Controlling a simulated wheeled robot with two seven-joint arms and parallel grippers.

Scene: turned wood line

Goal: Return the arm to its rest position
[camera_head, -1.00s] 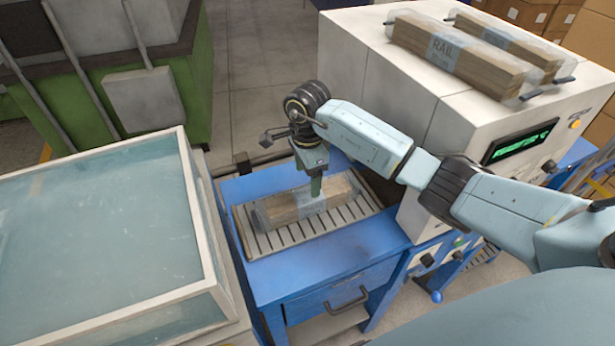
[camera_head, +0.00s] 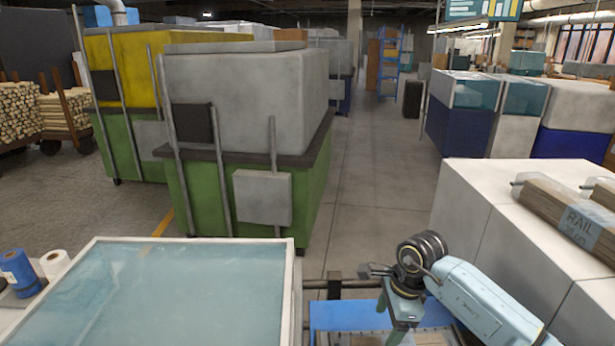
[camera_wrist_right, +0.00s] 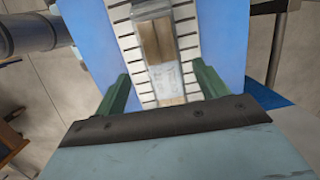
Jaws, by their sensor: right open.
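My right arm comes in from the lower right of the head view. Its gripper (camera_head: 398,328) points down over the blue stand (camera_head: 345,314) at the bottom edge. In the right wrist view the two green fingers of the gripper (camera_wrist_right: 163,82) are spread apart and empty. A wrapped wooden bundle with a pale label band (camera_wrist_right: 157,42) lies on the slatted rack (camera_wrist_right: 126,42) ahead of and between the fingers. The exact gap between fingers and bundle is hard to tell. In the head view the bundle is mostly cut off. My left arm is not in view.
A white machine (camera_head: 470,215) with a wrapped rail pack (camera_head: 565,215) on top stands close right of the arm. A glass-topped box (camera_head: 170,290) is at left. A green and grey machine (camera_head: 245,110) stands behind it. An open floor aisle (camera_head: 375,180) runs back between.

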